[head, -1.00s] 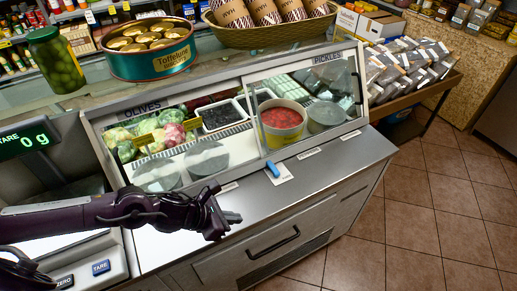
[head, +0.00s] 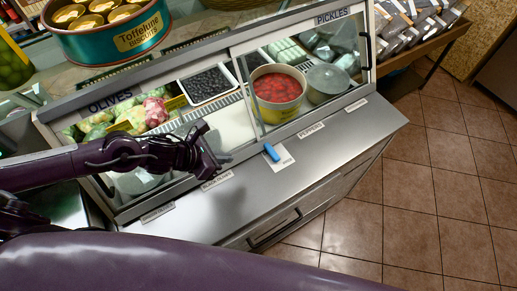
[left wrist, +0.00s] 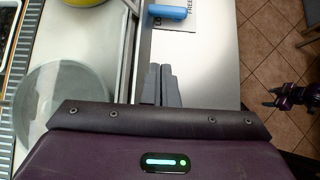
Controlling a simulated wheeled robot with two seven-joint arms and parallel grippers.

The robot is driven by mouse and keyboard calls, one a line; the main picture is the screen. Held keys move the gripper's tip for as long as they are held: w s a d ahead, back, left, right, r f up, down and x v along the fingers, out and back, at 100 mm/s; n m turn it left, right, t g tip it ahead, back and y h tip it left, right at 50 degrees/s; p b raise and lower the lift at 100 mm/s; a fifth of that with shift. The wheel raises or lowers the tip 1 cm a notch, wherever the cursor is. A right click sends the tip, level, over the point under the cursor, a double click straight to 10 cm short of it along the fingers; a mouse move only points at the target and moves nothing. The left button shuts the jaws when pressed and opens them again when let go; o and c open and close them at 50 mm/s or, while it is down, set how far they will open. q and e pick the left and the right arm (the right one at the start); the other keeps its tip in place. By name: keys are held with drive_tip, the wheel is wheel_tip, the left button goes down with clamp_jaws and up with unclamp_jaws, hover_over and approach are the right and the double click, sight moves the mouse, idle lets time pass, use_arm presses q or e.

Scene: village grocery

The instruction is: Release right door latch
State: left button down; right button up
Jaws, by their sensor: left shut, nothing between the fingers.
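The glass counter case has a right sliding door (head: 305,82) under the PICKLES sign, with a dark upright handle (head: 366,50) at its right end. My left gripper (head: 216,166) is shut and empty, just above the case's front ledge and left of the right door. In the left wrist view, its closed fingers (left wrist: 160,85) point along the door's lower frame. My right gripper (left wrist: 272,97) shows at the right edge of the left wrist view, jaws apart and empty, over the floor side.
A blue object (head: 271,152) lies on a white card (head: 281,160) on the steel ledge (head: 240,200). Inside the case are a tub of red food (head: 278,92) and a lidded tub (head: 328,82). A biscuit tin (head: 110,35) stands on top.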

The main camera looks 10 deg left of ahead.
sight(259, 158)
use_arm(q)
drive_tip(key=p+x, duration=0.1)
drive_tip(key=x, duration=0.4)
drive_tip(key=shift+w+r+p, duration=0.1)
drive_tip(key=shift+r+p, duration=0.05)
drive_tip(key=shift+p, duration=0.15)
drive_tip(key=p+x, duration=0.1)
drive_tip(key=x, duration=0.3)
drive_tip(key=shift+w+d+f, duration=0.1)
drive_tip(key=shift+w+f, duration=0.1)
drive_tip(key=shift+f, duration=0.05)
drive_tip(key=shift+w+d+f+p, duration=0.15)
drive_tip(key=shift+w+d+p, duration=0.85)
drive_tip(key=shift+w+d, duration=0.15)
drive_tip(key=shift+w+d+f, duration=0.15)
drive_tip(key=shift+w+d, duration=0.2)
use_arm(e)
drive_tip(key=r, duration=0.1)
drive_tip(key=w+r, duration=0.1)
drive_tip(key=r, duration=0.3)
drive_tip(key=shift+w+a, duration=0.3)
drive_tip(key=shift+w, duration=0.1)
